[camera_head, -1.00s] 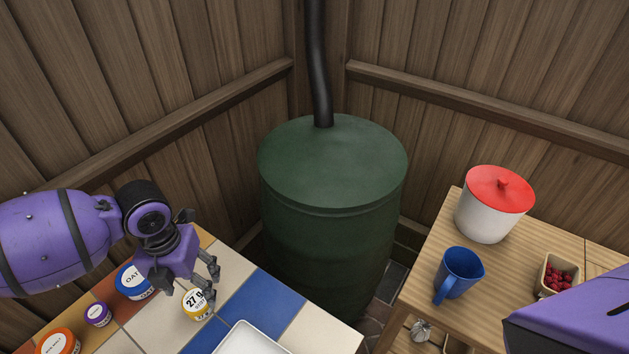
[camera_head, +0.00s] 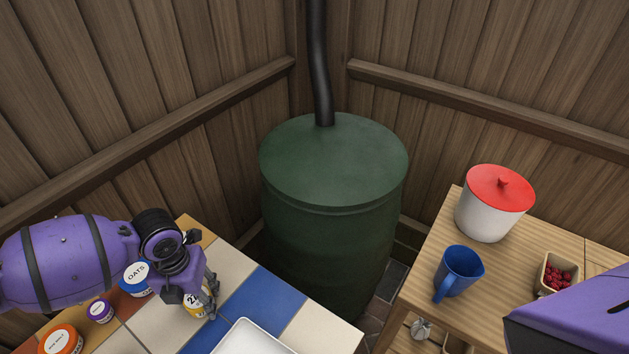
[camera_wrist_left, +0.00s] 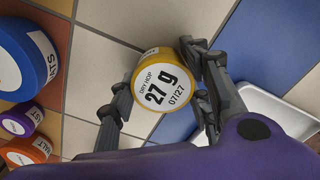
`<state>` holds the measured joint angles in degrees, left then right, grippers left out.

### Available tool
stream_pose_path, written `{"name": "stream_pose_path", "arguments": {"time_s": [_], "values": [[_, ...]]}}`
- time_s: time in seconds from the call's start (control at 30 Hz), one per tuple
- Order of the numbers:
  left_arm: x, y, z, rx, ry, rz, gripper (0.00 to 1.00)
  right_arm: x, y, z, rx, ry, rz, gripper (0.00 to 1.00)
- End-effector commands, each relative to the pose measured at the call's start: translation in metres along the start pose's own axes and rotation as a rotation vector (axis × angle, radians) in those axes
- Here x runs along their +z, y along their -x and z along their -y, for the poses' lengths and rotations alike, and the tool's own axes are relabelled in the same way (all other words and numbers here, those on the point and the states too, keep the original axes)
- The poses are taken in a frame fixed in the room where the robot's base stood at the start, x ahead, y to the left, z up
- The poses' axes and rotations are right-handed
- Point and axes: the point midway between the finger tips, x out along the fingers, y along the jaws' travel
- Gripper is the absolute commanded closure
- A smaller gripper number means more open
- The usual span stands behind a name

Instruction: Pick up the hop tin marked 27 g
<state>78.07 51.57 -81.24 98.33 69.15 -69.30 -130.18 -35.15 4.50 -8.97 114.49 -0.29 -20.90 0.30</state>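The hop tin marked 27 g (camera_wrist_left: 160,82) is yellow with a white label reading DRY HOP, and stands on the tiled table. In the left wrist view it lies between the two fingers of my left gripper (camera_wrist_left: 160,100). The right-hand finger is at the tin's edge; a gap shows between the left-hand finger and the tin. In the head view my left gripper (camera_head: 200,300) partly hides the tin (camera_head: 192,311). Only a purple part of my right arm shows at the lower right; its gripper is out of view.
A blue-lidded OATS tin (camera_head: 135,277), a small purple-lidded tin (camera_head: 99,311) and an orange-lidded tin (camera_head: 62,341) stand left of the gripper. A white tray (camera_head: 250,337) lies to the right. A wooden table with a blue mug (camera_head: 458,273) and red-lidded pot (camera_head: 490,215) stands further right.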

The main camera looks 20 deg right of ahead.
Motion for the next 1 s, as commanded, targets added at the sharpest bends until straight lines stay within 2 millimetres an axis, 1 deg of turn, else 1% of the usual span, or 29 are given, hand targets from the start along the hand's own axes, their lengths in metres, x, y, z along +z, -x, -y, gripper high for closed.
{"name": "stream_pose_path", "arguments": {"time_s": [0.03, 0.1, 0.33, 0.43, 0.57, 0.67, 0.77, 0.93, 1.0], "values": [[0.0, 0.0, 0.0, 0.0, 0.0, 0.0, 0.72, -0.003, -0.001, 0.0, -0.001, 0.001, -0.004, 0.37], [0.0, 0.0, 0.0, 0.0, 0.0, 0.0, 0.81, -0.002, -0.001, 0.0, -0.001, 0.001, -0.004, 0.37], [0.0, 0.001, 0.0, 0.0, 0.0, 0.001, 0.82, -0.001, -0.002, 0.0, -0.001, 0.001, -0.001, 0.37], [0.001, 0.004, 0.0, 0.0, 0.0, 0.001, 0.82, 0.001, -0.002, 0.0, -0.001, 0.001, 0.001, 0.37], [0.001, 0.016, -0.001, 0.001, 0.001, 0.001, 0.82, 0.001, -0.002, 0.0, -0.001, 0.001, 0.002, 0.37], [0.001, 0.032, -0.001, 0.001, -0.001, 0.004, 0.82, 0.0, -0.001, 0.0, -0.001, 0.0, 0.001, 0.37], [-0.016, 0.052, 0.002, 0.0, -0.003, 0.003, 0.82, -0.005, 0.0, 0.0, 0.0, -0.001, -0.007, 0.37], [-0.05, 0.094, 0.009, 0.001, -0.003, 0.004, 0.82, -0.014, 0.002, 0.0, -0.001, -0.002, -0.02, 0.37], [-0.069, 0.101, 0.013, 0.0, -0.004, 0.0, 0.82, -0.015, 0.003, 0.001, -0.003, -0.003, -0.019, 0.37]]}}
